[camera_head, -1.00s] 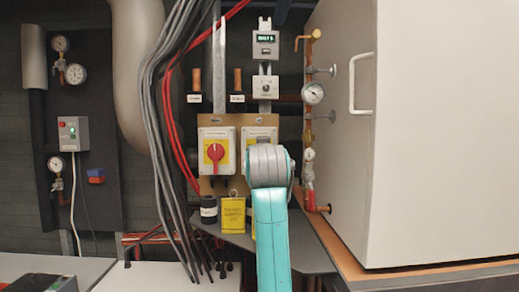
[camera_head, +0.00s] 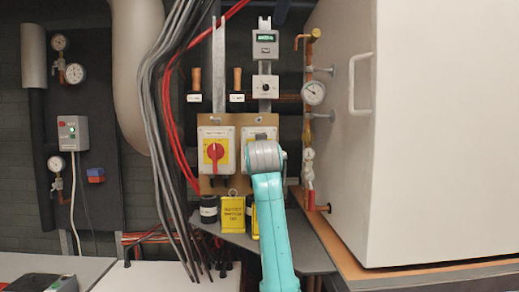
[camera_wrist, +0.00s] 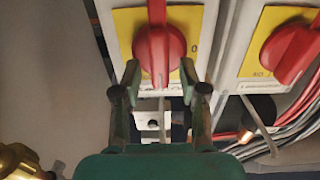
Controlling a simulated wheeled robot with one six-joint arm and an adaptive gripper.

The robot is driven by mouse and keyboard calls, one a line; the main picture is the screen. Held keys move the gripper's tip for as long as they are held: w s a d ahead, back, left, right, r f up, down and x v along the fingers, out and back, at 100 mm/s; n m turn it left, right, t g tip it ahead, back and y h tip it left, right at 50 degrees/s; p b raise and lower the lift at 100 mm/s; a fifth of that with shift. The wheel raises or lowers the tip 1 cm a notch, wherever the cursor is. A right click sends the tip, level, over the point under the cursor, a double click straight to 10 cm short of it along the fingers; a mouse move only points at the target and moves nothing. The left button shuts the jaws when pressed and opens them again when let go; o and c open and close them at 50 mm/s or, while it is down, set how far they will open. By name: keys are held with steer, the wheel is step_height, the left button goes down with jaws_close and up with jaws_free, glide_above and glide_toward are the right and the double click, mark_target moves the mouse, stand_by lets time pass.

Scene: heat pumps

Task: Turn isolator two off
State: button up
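Two isolators with red rotary handles on yellow plates sit side by side on a tan board (camera_head: 223,187). The left isolator's red handle (camera_head: 215,152) stands vertical in the head view. The right isolator (camera_head: 250,134) is mostly hidden behind my arm. The wrist view looks turned over, and the right isolator's red handle (camera_wrist: 158,45) is at its top centre, upright, with a "0" mark beside it. My gripper (camera_wrist: 159,68) is open, with one fingertip on each side of that handle's lower part. I cannot tell whether they touch it. The other isolator's handle (camera_wrist: 288,50) is tilted.
Grey cables (camera_head: 160,110) run down to the left. Brass pipework with a gauge (camera_head: 313,92) and a large white cabinet (camera_head: 430,130) stand to the right.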

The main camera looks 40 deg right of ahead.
jaws_close()
steer(key=shift+n, duration=0.3)
steer(key=n, duration=0.5)
steer(key=a+f+n, duration=0.1)
steer(key=n, duration=0.5)
steer(key=w+n, duration=0.1)
steer(key=n, duration=0.5)
steer(key=shift+a+f, duration=0.15)
steer(key=shift+f, duration=0.15)
steer(key=shift+n, duration=0.3)
